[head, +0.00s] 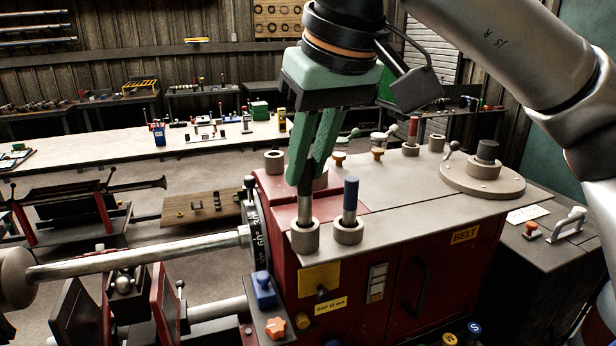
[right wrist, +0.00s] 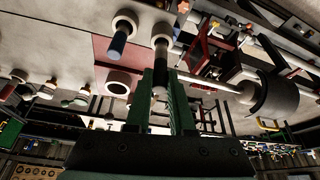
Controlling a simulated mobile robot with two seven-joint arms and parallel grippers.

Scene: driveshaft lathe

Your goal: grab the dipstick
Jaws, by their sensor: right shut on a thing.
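My right gripper (head: 309,185) comes down from above and is shut on a dipstick (head: 304,209). The dipstick has a dark handle and a bare metal shaft, and its handle is mostly hidden between the fingers. It stands upright, with its lower end in a pale round collar (head: 305,237) on the front edge of the red machine's top. In the right wrist view the dark handle of the dipstick (right wrist: 160,64) shows between the two green fingers. My left gripper is not in view.
A blue-handled rod (head: 350,197) stands in its own collar just right of the held dipstick. A red-handled rod (head: 413,130) stands farther back. An empty-looking collar (head: 274,161) is at the back left. A long metal shaft (head: 140,255) runs out to the left.

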